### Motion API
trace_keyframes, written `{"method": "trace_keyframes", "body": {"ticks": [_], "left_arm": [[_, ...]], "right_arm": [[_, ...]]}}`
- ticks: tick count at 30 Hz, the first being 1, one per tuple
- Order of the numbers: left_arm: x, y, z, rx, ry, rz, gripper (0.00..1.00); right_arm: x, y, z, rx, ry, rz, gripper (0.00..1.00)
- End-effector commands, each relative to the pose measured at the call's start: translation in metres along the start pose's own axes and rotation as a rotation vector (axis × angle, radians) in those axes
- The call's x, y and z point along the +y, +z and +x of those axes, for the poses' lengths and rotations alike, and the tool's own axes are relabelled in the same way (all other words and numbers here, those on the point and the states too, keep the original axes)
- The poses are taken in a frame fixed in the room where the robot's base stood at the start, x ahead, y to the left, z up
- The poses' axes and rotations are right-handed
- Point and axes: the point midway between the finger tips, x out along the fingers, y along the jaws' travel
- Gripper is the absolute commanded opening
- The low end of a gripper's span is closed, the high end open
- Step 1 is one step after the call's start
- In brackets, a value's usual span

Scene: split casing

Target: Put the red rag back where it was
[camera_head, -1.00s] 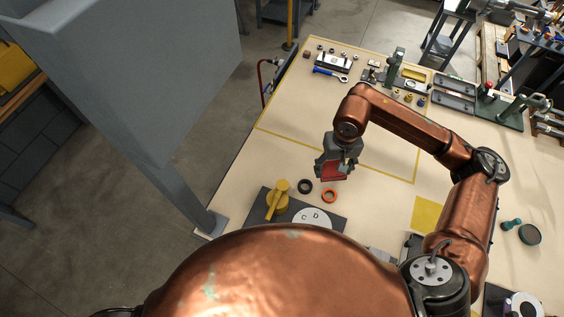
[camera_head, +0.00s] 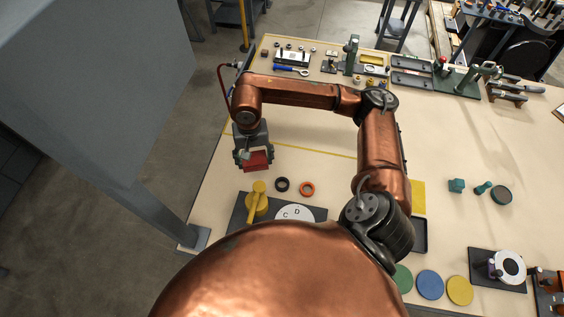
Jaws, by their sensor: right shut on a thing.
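The red rag (camera_head: 256,161) is a small red folded piece held in my right gripper (camera_head: 254,158). The gripper points down and is shut on the rag, over the left part of the cream table (camera_head: 320,171). I cannot tell how far the rag is above the table top. My left gripper is not in view.
A black ring (camera_head: 282,184) and an orange ring (camera_head: 307,189) lie just below the gripper in the picture. A yellow lever (camera_head: 257,199) stands on a dark plate (camera_head: 237,214). Blue wrench (camera_head: 290,71) and small parts line the back. A grey post (camera_head: 160,215) stands at left.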

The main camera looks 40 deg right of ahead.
Motion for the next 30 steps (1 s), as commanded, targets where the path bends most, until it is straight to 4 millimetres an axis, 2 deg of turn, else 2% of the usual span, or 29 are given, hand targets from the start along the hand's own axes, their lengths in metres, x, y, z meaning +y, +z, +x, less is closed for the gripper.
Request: {"method": "trace_keyframes", "body": {"ticks": [15, 21, 25, 30], "left_arm": [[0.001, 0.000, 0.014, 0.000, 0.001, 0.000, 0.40], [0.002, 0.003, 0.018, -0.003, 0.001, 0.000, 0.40], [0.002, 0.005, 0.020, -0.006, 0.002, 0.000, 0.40], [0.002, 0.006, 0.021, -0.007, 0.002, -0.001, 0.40]], "right_arm": [[0.067, -0.062, 0.055, -0.007, 0.001, 1.209, 0.38], [0.096, -0.082, 0.072, 0.004, 0.001, 1.633, 0.38], [0.111, -0.091, 0.079, 0.013, -0.002, 1.830, 0.38], [0.120, -0.096, 0.084, 0.019, -0.004, 1.961, 0.38]]}}
